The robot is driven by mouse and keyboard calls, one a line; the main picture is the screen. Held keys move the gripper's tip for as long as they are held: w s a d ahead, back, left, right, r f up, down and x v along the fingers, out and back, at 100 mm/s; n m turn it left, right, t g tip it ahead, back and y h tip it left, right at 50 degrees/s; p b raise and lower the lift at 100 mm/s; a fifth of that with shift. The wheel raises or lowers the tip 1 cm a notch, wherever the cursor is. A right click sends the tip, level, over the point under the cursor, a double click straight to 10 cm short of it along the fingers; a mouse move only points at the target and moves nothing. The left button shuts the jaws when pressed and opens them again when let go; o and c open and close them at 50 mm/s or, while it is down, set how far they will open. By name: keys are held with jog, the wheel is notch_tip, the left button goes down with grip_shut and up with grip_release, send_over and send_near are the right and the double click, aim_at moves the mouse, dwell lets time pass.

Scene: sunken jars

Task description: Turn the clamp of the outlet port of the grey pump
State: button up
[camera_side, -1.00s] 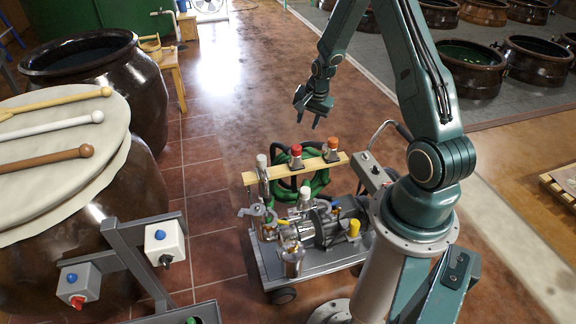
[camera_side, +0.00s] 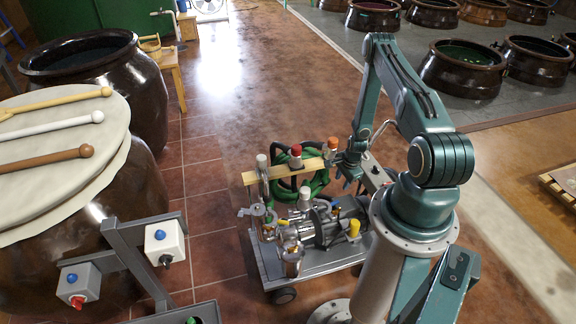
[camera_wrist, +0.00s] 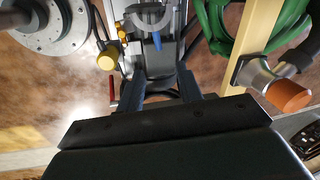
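The grey pump (camera_side: 328,228) sits on a small wheeled cart (camera_side: 262,262) in the side view, with metal fittings at its left end. A yellow knob (camera_side: 354,228) stands on its right part and seems to show in the wrist view (camera_wrist: 107,60). A small blue lever (camera_wrist: 157,41) shows ahead of my fingers in the wrist view. I cannot tell which fitting is the outlet port's clamp. My gripper (camera_side: 349,182) points down above the cart's back right part. In the wrist view, its two fingers (camera_wrist: 161,82) are apart with nothing held between them.
A wooden bar (camera_side: 315,164) carries red (camera_side: 296,150) and orange (camera_side: 333,144) capped fittings close to my gripper. A coiled green hose (camera_side: 318,182) lies under it. Large brown jars (camera_side: 140,200) and a frame with button boxes (camera_side: 164,241) stand at left. The tiled floor behind the cart is clear.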

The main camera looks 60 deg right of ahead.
aim_at(335, 202)
jog(key=shift+s+f, duration=0.25)
jog(key=shift+f, duration=0.15)
jog(key=shift+f, duration=0.1)
jog(key=shift+w+d+f, duration=0.25)
jog(key=shift+w+f, duration=0.15)
jog(key=shift+f, duration=1.8)
jog(key=shift+w+d+f, duration=0.2)
jog(key=shift+w+f, duration=0.15)
jog(key=shift+f, duration=1.85)
jog(key=shift+w+d+f, duration=0.25)
jog(key=shift+w+f, duration=0.15)
jog(key=shift+f, duration=1.8)
grip_shut()
